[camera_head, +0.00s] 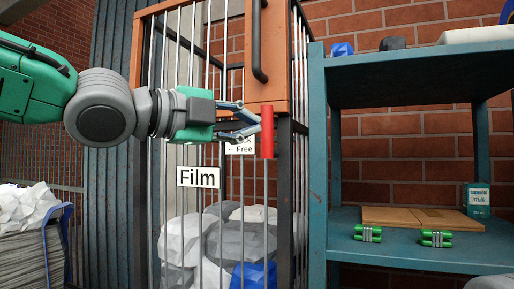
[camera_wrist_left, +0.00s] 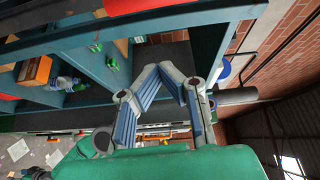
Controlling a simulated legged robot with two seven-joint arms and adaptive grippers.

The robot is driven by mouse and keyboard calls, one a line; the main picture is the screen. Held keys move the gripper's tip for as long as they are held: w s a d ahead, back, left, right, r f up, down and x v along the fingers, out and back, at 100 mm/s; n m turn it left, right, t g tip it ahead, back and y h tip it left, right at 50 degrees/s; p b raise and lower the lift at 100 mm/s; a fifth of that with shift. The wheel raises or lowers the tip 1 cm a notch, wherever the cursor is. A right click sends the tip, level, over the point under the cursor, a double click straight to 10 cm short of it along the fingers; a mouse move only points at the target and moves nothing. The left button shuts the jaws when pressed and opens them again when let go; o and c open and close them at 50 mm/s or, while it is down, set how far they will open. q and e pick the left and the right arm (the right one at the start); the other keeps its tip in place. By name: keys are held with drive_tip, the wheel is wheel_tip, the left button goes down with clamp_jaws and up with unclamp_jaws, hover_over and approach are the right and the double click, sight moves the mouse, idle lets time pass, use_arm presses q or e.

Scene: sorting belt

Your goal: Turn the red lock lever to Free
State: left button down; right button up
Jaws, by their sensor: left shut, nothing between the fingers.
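The red lock lever (camera_head: 267,132) stands upright on the orange frame of the cage door (camera_head: 269,60). A white label (camera_head: 241,147) behind it reads "Free", with its upper line partly covered. My left gripper (camera_head: 252,120) comes in from the left, with its fingertips close beside the lever's left side. Whether they touch it I cannot tell. In the left wrist view the blue-padded fingers (camera_wrist_left: 162,70) meet at their tips with nothing held. A red piece shows at the top edge there, and I cannot tell whether it is the lever. My right gripper is not in view.
The barred cage with a "Film" sign (camera_head: 198,177) holds white and grey bags (camera_head: 222,244). A teal shelf (camera_head: 402,251) with cardboard and green rolls stands close on the right. Papers (camera_head: 30,207) lie piled at the lower left.

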use_arm(q)
drive_tip(key=shift+s+a+r, duration=0.1)
drive_tip(key=shift+s+r, duration=0.1)
drive_tip(key=shift+r, duration=0.5)
drive_tip(key=shift+w, duration=0.1)
